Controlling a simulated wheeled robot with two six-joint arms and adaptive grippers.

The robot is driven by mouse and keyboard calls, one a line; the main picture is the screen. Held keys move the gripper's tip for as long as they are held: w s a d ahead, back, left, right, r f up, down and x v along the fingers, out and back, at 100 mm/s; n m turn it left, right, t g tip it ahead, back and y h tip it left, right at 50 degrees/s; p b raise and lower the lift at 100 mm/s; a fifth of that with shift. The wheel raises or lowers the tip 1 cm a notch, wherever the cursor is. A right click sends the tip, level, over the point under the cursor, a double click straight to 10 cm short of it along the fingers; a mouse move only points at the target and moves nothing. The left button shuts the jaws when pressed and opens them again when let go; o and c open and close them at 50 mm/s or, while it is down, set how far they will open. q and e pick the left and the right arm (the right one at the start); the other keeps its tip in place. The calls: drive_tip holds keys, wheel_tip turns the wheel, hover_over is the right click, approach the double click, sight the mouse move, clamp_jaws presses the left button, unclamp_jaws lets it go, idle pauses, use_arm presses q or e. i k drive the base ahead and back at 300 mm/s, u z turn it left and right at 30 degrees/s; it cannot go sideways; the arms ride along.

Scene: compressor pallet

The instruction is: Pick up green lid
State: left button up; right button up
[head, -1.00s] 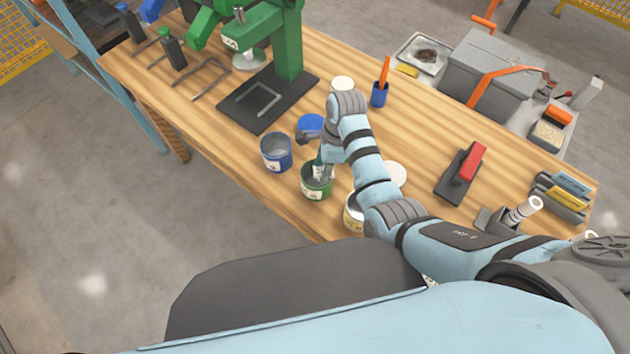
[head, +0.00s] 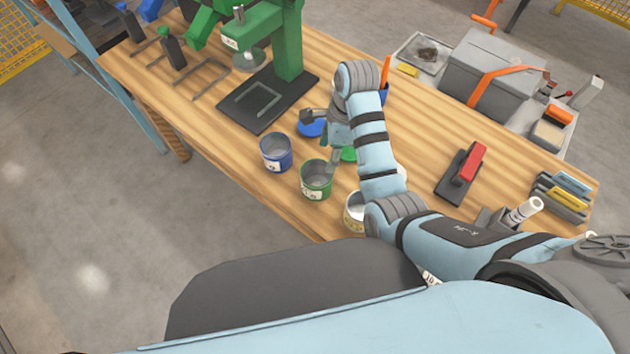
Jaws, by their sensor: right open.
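The green lid (head: 348,154) lies on the wooden workbench behind the green can, mostly hidden by my right arm. Only a small green part of it shows. My right gripper (head: 331,156) is open and points down just left of the lid, above the back rim of the open green can (head: 316,180). I cannot tell whether it touches the lid or the can. The can looks empty. My left gripper is out of view.
A blue can (head: 276,154) stands left of the green can, with a blue lid (head: 311,124) behind it. A white can (head: 354,210) is partly hidden by my right arm. A green press (head: 288,45) and a red-handled tool (head: 470,163) stand on the workbench (head: 415,125).

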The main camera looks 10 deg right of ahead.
sight(348, 155)
drive_tip(key=k, duration=1.5)
